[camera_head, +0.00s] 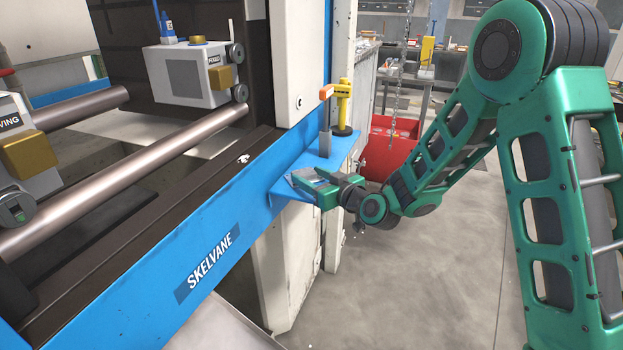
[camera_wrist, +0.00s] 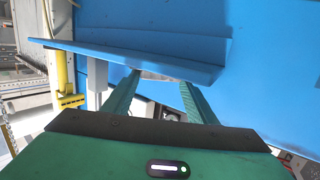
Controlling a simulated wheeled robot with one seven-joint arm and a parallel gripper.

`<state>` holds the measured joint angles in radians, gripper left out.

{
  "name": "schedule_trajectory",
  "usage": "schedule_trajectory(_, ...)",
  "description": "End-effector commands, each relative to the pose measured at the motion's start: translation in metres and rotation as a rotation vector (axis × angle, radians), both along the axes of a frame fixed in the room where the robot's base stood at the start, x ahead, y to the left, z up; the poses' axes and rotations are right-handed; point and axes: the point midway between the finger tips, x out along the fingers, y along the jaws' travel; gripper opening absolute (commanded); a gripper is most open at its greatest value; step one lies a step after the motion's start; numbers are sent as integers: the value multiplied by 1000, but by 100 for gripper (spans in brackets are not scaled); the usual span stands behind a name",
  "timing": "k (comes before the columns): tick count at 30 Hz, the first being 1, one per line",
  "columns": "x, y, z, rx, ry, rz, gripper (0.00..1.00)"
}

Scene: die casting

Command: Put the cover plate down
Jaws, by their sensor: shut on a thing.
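The cover plate (camera_head: 304,176) seems to be the small grey piece at my gripper's fingertips, low over the blue shelf (camera_head: 284,194) on the side of the machine. My gripper (camera_head: 314,181) is shut on it. In the wrist view, my gripper's two green fingers (camera_wrist: 164,82) reach toward the blue shelf (camera_wrist: 110,55), and its raised lip crosses in front of their tips. Only a thin pale sliver shows between the fingers there, so most of the plate is hidden. I cannot tell whether the plate touches the shelf.
An orange-topped grey post (camera_head: 325,118) and a yellow tool (camera_head: 342,105) stand at the shelf's back end, close to my gripper. The blue machine beam (camera_head: 150,262) runs along the left. A red bin (camera_head: 388,150) stands behind.

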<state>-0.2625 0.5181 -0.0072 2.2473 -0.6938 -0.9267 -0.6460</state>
Motion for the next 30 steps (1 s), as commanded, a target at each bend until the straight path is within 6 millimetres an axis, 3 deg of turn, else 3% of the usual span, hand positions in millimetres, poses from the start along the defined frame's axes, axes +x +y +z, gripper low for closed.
schedule_trajectory(3, 0, 0, 0, -1, -1, 0, 0)
schedule_trajectory(4, 0, 0, -1, -3, 3, 0, 57)
schedule_trajectory(6, 0, 0, -1, -3, 3, 0, 72)
schedule_trajectory(19, -7, -7, 0, -3, 2, -2, 72)
schedule_trajectory(30, -61, -50, 10, -1, 7, -6, 72)
